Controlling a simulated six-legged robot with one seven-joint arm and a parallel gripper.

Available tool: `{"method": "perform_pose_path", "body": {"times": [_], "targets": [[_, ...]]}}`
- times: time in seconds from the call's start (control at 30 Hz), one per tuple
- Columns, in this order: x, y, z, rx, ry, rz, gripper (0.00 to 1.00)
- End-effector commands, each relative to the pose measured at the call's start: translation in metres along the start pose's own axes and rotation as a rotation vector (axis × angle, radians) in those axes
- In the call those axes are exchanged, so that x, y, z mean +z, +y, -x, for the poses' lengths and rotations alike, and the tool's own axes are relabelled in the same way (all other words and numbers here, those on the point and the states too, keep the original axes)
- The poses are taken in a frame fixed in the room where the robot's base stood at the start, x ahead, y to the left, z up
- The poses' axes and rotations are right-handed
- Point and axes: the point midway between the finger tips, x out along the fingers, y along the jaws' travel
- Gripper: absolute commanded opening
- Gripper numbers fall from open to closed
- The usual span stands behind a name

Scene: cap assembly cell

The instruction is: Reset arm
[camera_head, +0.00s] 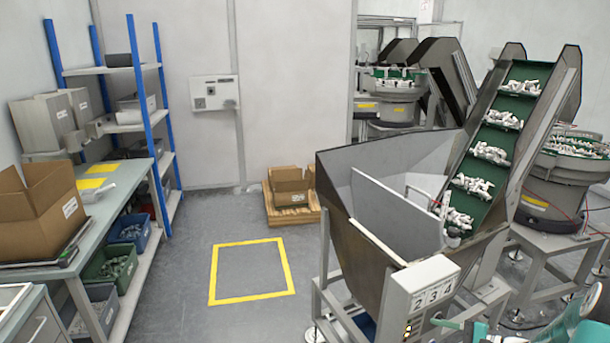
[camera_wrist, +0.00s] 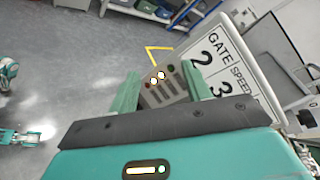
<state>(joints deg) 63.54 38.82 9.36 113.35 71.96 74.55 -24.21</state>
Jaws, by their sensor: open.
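My gripper (camera_wrist: 160,70) is open and empty in the wrist view, with its two green fingers apart. Between and beyond the fingers is the grey control box (camera_wrist: 215,55) of the feeder hopper. Its face carries labels reading GATE 2 and SPEED 3, and small lit lamps. I cannot tell from this view whether the fingers touch the box. In the head view the same control box (camera_head: 425,295) sits on the front of the hopper. Teal parts of my arm show at the lower right corner there.
The metal hopper (camera_head: 385,235) and its inclined conveyor (camera_head: 490,155) with white parts fill the right. A workbench (camera_head: 125,190) with an open cardboard box (camera_head: 45,215) stands at the left. A pallet (camera_head: 290,215) with a carton lies at the back. The yellow floor square (camera_head: 252,243) is empty.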

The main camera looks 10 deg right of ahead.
Motion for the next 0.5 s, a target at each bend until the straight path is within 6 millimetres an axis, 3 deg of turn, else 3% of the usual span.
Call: {"method": "perform_pose_path", "body": {"times": [0.03,0.2,0.5], "targets": [[0.023,-0.007,-0.013,0.078,-0.02,0.049,0.49],[0.091,-0.013,-0.042,0.327,-0.063,0.195,0.49],[0.199,-0.009,-0.061,0.697,-0.074,0.508,0.49]]}}
